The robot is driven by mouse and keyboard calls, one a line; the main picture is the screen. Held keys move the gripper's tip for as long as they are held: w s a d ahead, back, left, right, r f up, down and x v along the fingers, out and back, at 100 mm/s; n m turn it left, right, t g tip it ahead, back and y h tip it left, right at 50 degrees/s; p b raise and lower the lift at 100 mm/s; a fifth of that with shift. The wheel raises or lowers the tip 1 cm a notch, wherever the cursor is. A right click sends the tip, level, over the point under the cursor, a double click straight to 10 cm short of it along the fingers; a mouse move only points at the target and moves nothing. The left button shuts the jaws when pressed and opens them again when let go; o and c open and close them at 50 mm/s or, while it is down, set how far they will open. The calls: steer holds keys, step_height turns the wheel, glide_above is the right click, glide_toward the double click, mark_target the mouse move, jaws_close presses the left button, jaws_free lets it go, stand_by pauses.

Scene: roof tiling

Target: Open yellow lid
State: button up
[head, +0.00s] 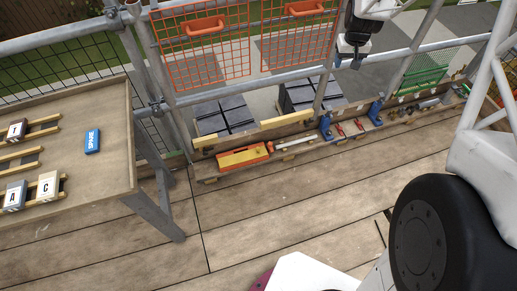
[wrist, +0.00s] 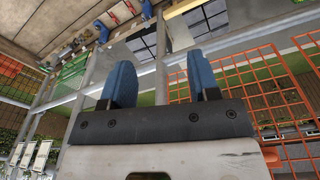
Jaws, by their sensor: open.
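An orange and yellow box (head: 242,157) sits on the low wooden ledge along the scaffold rail in the head view. Its yellow part looks like a lid, but it is too small to tell lid from body clearly, or whether it is open. My gripper (head: 354,60) hangs at the upper right of the box, well apart from it, near the grey rail. In the wrist view my gripper (wrist: 160,78) shows two blue fingers spread apart with nothing between them. I cannot make out the box in the wrist view.
A wooden table (head: 105,100) at left holds lettered blocks and a blue "SPARE" block (head: 92,141). Orange mesh panels (head: 203,50) hang on the rail. Dark tile stacks (head: 225,116) stand behind the ledge. Blue clamps (head: 326,127) stand right of the box. The plank floor in front is clear.

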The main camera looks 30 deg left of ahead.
steer(key=w+a+f+n, duration=0.2)
steer(key=w+a+f, duration=0.3)
steer(key=a+f, duration=0.7)
steer(key=n+g, duration=0.1)
steer(key=n, duration=0.3)
glide_above(258, 149)
steer(key=w, duration=0.1)
step_height(258, 149, down, 54)
steer(key=shift+a+f, duration=0.15)
steer(key=shift+f, duration=0.1)
steer(key=shift+s+a+f, duration=0.1)
steer(key=shift+f, duration=0.1)
steer(key=shift+f, duration=0.2)
steer(key=shift+f, duration=3.7)
